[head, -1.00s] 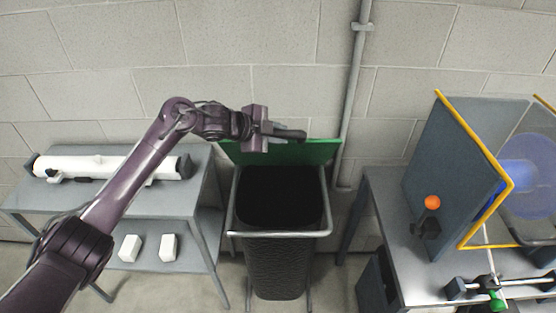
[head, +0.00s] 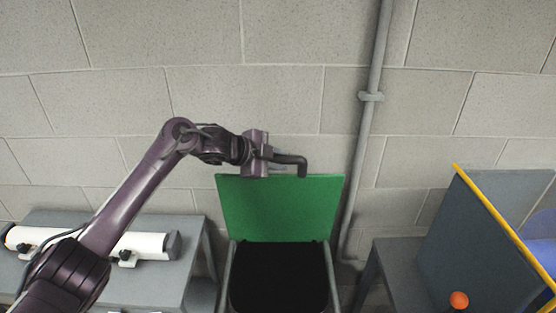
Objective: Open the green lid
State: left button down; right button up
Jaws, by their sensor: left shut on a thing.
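The green lid (head: 281,212) stands raised at the back of a dark bin (head: 279,276), in the middle of the head view. Its flat green face is toward me and the black opening of the bin shows below it. A black bent handle (head: 290,160) sits at the lid's top edge. My left gripper (head: 264,155) is at that edge, shut on the handle; its fingers are hard to make out against the dark handle. My right gripper is not in view.
A grey table with a white tube (head: 139,244) stands left of the bin. On the right are a grey bench (head: 398,258), a yellow-edged panel (head: 470,240) and an orange ball (head: 459,300). A vertical pipe (head: 370,130) runs up the block wall behind.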

pick_arm(q)
jog(key=shift+s+f, duration=0.1)
jog(key=shift+f, duration=0.1)
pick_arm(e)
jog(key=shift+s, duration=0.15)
pick_arm(q)
jog(key=c, duration=1.5)
grip_release()
jog(key=shift+o, duration=1.3)
jog(key=shift+r, duration=0.1)
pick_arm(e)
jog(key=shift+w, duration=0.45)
pick_arm(q)
jog(key=b+v, duration=0.3)
jog(key=v, duration=0.4)
jog(key=shift+a+r, duration=0.2)
jog(key=shift+a, duration=0.1)
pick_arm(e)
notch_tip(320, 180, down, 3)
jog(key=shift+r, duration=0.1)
